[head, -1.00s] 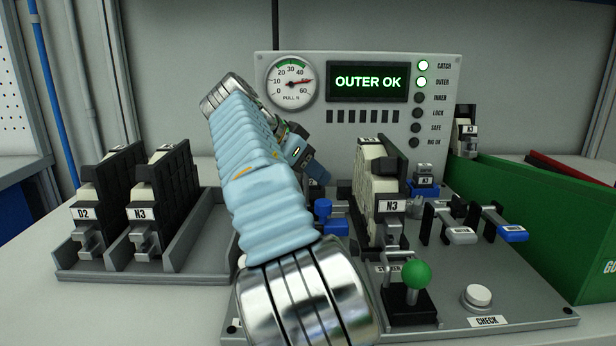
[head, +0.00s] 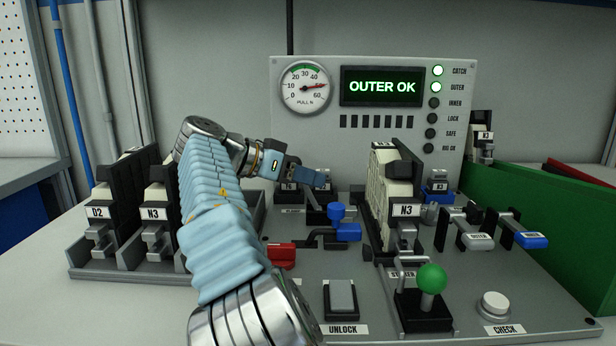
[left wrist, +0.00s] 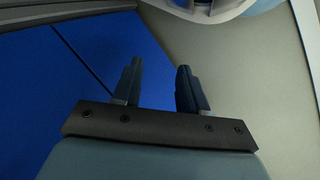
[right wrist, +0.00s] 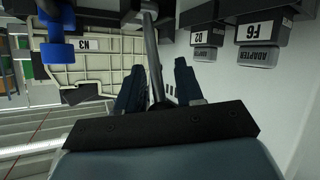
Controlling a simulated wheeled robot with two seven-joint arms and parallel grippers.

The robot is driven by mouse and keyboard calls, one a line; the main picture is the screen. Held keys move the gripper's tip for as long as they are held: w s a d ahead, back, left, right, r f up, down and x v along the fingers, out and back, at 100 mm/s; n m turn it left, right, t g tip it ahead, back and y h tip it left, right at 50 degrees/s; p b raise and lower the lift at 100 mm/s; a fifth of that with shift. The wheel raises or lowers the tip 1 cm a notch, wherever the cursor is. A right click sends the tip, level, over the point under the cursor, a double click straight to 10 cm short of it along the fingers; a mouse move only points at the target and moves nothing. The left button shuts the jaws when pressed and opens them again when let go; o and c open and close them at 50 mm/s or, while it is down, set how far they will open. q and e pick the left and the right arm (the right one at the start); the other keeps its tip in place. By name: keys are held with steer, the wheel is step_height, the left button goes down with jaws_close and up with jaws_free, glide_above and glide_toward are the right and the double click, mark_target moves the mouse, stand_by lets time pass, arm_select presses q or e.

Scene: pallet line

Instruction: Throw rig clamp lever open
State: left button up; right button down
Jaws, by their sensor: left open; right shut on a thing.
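My right gripper (head: 318,178) reaches over the back of the rig plate, left of the N3 module (head: 390,195). In the right wrist view a dark grey rod, which looks like the clamp lever (right wrist: 152,60), stands between its fingers (right wrist: 158,75), and the gripper is shut on it. The lever's far end and pivot are hard to make out. The N3 module also shows in the right wrist view (right wrist: 110,70). My left gripper (left wrist: 158,75) is open and empty in the left wrist view, in front of blue panels; it is not in the head view.
The display panel (head: 460,130) reads OUTER OK, with CATCH and OUTER lit. A blue knob (head: 347,232), a red handle (head: 282,255), the UNLOCK button (head: 341,298) and a green-ball lever (head: 432,280) stand on the plate. Left is a rack with modules (head: 105,272); right is a green bin (head: 550,215).

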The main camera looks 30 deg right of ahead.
steer(key=shift+w+a+r, duration=0.1)
steer(key=shift+w+r, duration=0.05)
steer(key=c, duration=0.9)
jaws_free()
steer(key=shift+a, duration=0.1)
steer(key=shift+o, duration=0.6)
step_height(320, 180, up, 4)
steer(key=shift+f+p, duration=0.15)
steer(key=shift+p, duration=0.45)
steer(key=s+a+r+b, duration=0.1)
steer(key=s+a+r, duration=0.6)
steer(key=s, duration=0.5)
step_height(320, 180, up, 2)
steer(key=shift+r, duration=0.1)
